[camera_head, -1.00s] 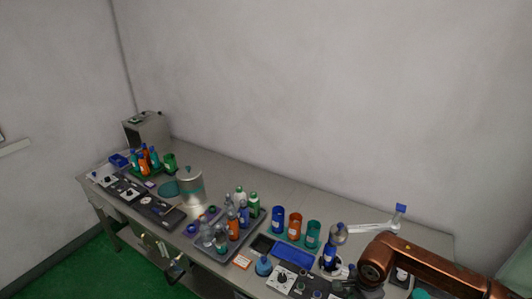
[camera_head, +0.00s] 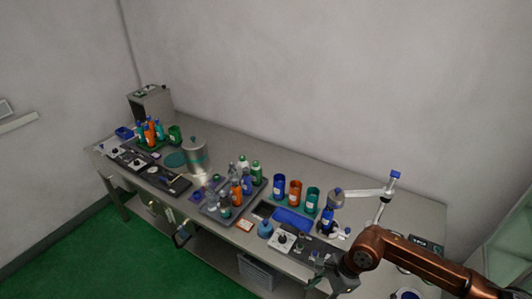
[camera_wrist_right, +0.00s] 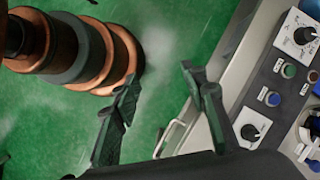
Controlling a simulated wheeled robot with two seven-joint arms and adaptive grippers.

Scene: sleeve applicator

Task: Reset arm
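My right arm (camera_head: 425,262), copper coloured, comes in from the lower right in the head view. My right gripper (camera_head: 335,284) points down near the bench's front edge, by the applicator's control panel (camera_head: 283,240). In the right wrist view its two dark fingers (camera_wrist_right: 160,105) are apart with nothing between them, over green floor. The applicator (camera_head: 365,194) has a pale arm with a blue-topped post, and a dark blue bottle (camera_head: 327,221) stands upright at it. My left gripper is not in view.
The long grey bench (camera_head: 245,150) holds a tray (camera_head: 214,211) of bottles and coloured cups (camera_head: 295,192). Green floor (camera_head: 100,260) is clear in front.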

